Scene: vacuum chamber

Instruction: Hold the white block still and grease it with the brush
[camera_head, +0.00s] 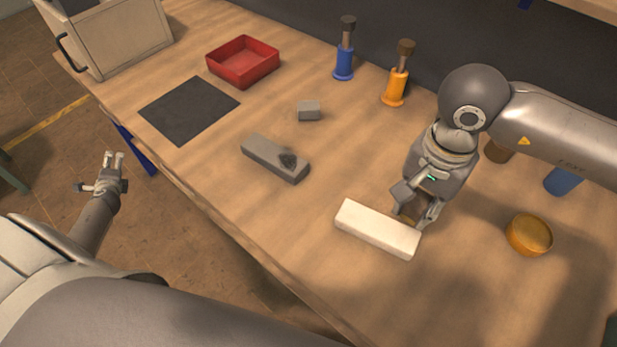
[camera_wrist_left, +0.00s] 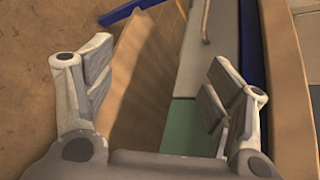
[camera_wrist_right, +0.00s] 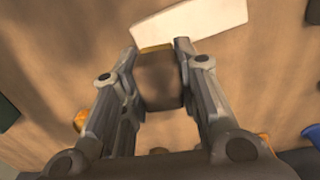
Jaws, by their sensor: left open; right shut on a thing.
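The white block (camera_head: 377,229) lies flat on the wooden bench near its front edge. It also shows at the top of the right wrist view (camera_wrist_right: 195,24). My right gripper (camera_head: 414,214) is beside the block's right end, shut on a brown thing that looks like the brush (camera_wrist_right: 160,82). Its amber end (camera_wrist_right: 156,48) is right by the block's edge; I cannot tell whether they touch. My left gripper (camera_head: 113,156) is open and empty, away from the block and beyond the front edge of the bench. No gripper holds the block.
A grey bar (camera_head: 272,157) and small grey block (camera_head: 309,110) lie left of the white block. A round amber tin (camera_head: 528,235) and blue cup (camera_head: 563,181) stand right. Blue (camera_head: 344,62) and orange (camera_head: 395,88) holders, red tray (camera_head: 243,62) and dark mat (camera_head: 188,110) are farther back.

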